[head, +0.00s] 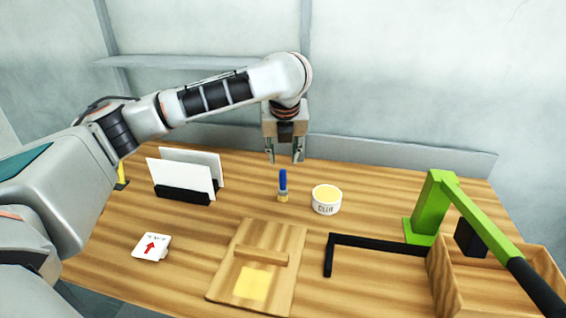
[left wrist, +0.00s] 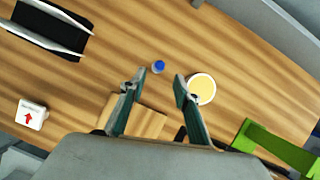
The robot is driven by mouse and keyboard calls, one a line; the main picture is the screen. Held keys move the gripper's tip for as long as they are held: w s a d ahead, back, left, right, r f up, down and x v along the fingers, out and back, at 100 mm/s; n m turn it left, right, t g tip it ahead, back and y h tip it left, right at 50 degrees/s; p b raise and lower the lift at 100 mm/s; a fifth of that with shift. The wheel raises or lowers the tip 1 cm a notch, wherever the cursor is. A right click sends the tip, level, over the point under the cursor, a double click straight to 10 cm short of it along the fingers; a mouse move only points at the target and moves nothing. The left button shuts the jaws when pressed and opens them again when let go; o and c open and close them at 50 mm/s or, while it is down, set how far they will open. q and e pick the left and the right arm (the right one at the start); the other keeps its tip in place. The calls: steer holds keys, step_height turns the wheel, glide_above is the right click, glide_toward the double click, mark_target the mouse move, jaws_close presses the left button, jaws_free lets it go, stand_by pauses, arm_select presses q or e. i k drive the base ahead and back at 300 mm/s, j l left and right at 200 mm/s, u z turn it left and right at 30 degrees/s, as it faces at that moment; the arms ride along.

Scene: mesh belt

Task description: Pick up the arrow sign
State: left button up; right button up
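The arrow sign (head: 151,247) is a small white tile with a red arrow and some dark lettering above it. It lies on the table at the front left in the head view. In the left wrist view it shows at the lower left (left wrist: 31,114). My left gripper (head: 285,160) points down above the back middle of the table, far to the right of the sign. Its fingers are apart with nothing between them, and they also show in the left wrist view (left wrist: 155,86). My right gripper is not in view.
A blue-handled brush (head: 283,186) stands below my left gripper, beside a glue tub (head: 326,207). A black holder with white panels (head: 183,194) stands behind the sign. A wooden board (head: 285,290), black L-shaped bar (head: 375,243), green stand (head: 428,205) and wooden box (head: 445,275) lie rightward.

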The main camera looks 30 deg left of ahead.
mark_target(152, 246)
steer(key=k, duration=1.5)
